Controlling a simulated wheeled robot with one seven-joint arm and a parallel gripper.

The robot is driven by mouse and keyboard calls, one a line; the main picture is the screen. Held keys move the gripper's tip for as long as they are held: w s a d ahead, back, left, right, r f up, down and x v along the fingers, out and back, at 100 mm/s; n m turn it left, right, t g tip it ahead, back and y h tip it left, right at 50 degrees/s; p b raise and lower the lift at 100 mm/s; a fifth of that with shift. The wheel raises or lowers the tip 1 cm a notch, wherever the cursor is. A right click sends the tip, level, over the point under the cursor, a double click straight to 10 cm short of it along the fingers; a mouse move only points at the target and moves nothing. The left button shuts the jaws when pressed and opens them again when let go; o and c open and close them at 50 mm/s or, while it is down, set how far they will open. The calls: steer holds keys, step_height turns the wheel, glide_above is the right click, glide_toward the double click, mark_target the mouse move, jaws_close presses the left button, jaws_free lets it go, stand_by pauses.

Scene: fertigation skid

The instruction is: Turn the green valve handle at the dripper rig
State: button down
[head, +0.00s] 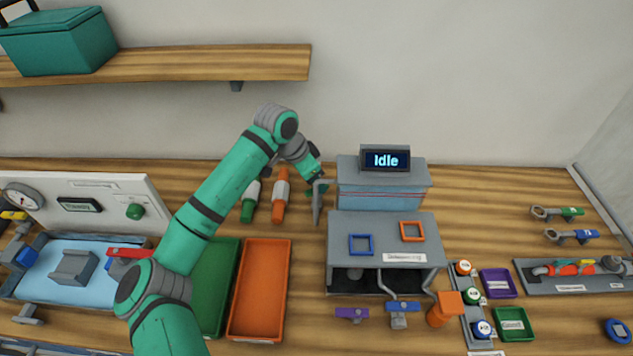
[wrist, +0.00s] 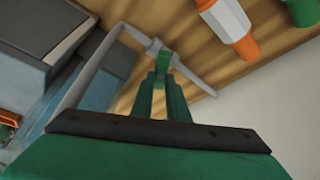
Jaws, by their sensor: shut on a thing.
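The dripper rig is a grey bench unit (head: 382,190) with a display reading "Idle". A thin grey pipe (head: 317,208) comes off its left side; it also shows in the wrist view (wrist: 100,62). A small green valve handle (wrist: 163,66) sits on this pipe near its bend in the wrist view. My gripper (wrist: 162,84) is shut on the green handle, its two green fingers either side of it. In the head view my gripper (head: 317,186) is at the pipe, left of the display box, and the handle is mostly hidden there.
Orange-and-white (head: 281,195) and green-and-white (head: 250,202) bottles lie just left of my gripper. Green (head: 222,270) and orange (head: 262,290) trays lie in front. Purple (head: 352,313) and blue (head: 402,307) handles are at the rig's front. The wall is close behind.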

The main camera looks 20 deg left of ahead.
steer(key=m, duration=0.2)
steer(key=shift+m+g+h, duration=0.4)
steer(key=shift+s+m+g, duration=0.15)
steer(key=shift+m+g, duration=0.55)
steer(key=shift+m, duration=1)
steer(key=shift+a, duration=0.1)
steer(key=c, duration=1.7)
jaws_free()
